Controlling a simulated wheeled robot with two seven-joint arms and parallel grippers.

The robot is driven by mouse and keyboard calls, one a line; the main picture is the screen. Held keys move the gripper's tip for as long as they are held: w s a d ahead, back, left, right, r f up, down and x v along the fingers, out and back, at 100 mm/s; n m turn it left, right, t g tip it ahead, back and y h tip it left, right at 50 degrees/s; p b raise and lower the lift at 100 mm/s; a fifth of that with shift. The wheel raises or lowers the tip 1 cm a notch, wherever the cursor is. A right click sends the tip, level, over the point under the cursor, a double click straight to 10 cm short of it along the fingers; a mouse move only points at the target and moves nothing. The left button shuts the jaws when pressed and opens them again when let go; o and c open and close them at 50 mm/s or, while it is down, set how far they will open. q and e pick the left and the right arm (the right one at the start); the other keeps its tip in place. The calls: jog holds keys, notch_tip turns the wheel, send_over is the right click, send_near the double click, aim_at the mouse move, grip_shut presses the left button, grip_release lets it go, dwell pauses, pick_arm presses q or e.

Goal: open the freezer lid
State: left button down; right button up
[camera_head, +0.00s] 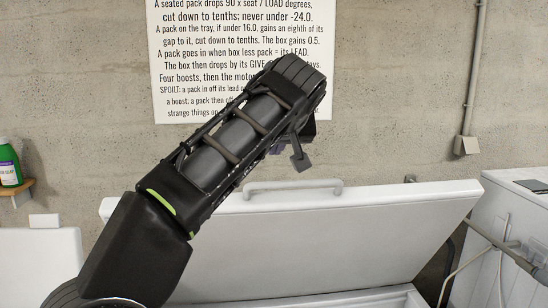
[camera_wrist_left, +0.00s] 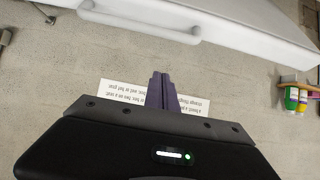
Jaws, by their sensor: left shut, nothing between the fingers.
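A pale grey bar handle (camera_head: 292,187) runs along that raised edge. The freezer's white rim (camera_head: 385,298) shows below the lid, with a dark gap at the right between them. My left gripper is mostly hidden behind my forearm in the head view, above the handle. In the left wrist view its purple fingers (camera_wrist_left: 163,90) are together and empty, apart from the lid (camera_wrist_left: 255,30) and handle (camera_wrist_left: 145,25). My right gripper is not in view.
A printed sign (camera_head: 190,60) hangs on the concrete wall behind. A green bottle (camera_head: 9,163) stands on a small wooden shelf (camera_head: 16,190) at the left. A white unit (camera_head: 515,215) with pipes stands right of the freezer. A conduit box (camera_head: 466,145) is on the wall.

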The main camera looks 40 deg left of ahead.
pick_arm(q)
jog(key=p+x, duration=0.1)
jog(key=x, duration=0.8)
jog(key=shift+p, duration=0.4)
jog(key=shift+s+d+f, duration=0.8)
jog(key=shift+d+f, duration=0.1)
jog(key=shift+f, duration=0.1)
jog(key=shift+s+d+f, duration=0.15)
jog(key=shift+d, duration=0.1)
jog(key=shift+f, duration=0.2)
